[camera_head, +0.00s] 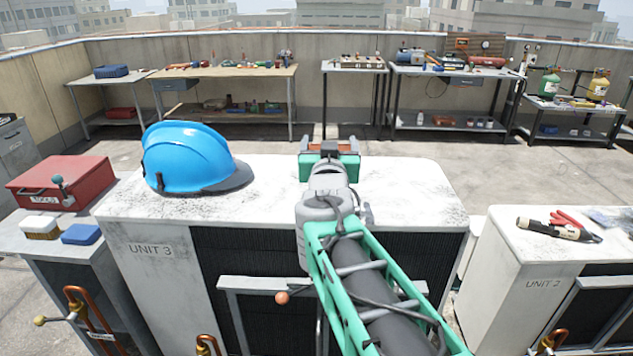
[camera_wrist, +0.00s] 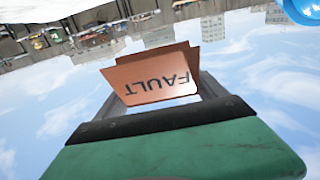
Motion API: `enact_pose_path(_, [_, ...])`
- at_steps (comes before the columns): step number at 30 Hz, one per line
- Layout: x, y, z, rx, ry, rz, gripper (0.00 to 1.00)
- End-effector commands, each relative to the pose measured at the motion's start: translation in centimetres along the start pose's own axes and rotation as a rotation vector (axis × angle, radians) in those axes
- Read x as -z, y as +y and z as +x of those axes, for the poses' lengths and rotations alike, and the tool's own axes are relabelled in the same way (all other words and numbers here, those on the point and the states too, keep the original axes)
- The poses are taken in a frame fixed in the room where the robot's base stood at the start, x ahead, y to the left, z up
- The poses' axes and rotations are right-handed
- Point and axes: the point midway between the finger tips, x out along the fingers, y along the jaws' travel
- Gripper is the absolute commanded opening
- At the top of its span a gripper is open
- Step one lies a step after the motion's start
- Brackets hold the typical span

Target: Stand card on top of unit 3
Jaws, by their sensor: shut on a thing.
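The card (camera_wrist: 158,82) is a folded orange-brown tent card marked FAULT. It shows upside down in the wrist view, between the fingers of my gripper (camera_wrist: 155,95), which is shut on it. In the head view, brownish edges of the card (camera_head: 350,146) show beyond my gripper (camera_head: 329,150), which hides most of it. Unit 3 (camera_head: 415,185) is a white, speckled condenser with a dark grille, labelled UNIT 3 on its front. My gripper is over the far middle part of its top. I cannot tell whether the card touches the top.
A blue hard hat (camera_head: 190,157) sits on the left of unit 3's top. The top right of the arm is clear. A red toolbox (camera_head: 62,183) stands at left. Unit 2 (camera_head: 520,250), carrying tools, is at right. Workbenches (camera_head: 225,72) line the far wall.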

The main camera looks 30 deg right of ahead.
Motion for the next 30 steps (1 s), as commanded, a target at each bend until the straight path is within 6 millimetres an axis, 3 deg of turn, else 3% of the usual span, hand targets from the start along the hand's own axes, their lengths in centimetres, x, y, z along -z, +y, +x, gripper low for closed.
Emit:
enact_pose_path(6, [-2.7,5.2,3.9,-0.009,-0.006,0.001,0.42])
enact_pose_path(12, [-6.9,8.1,6.4,-0.002,-0.005,0.001,0.42])
enact_pose_path(19, [-9.6,9.7,7.7,0.000,-0.003,0.002,0.42])
enact_pose_path(24, [-12.2,9.4,7.7,0.004,-0.001,0.002,0.42])
enact_pose_path(30, [-12.3,9.4,7.7,0.003,0.002,0.001,0.42])
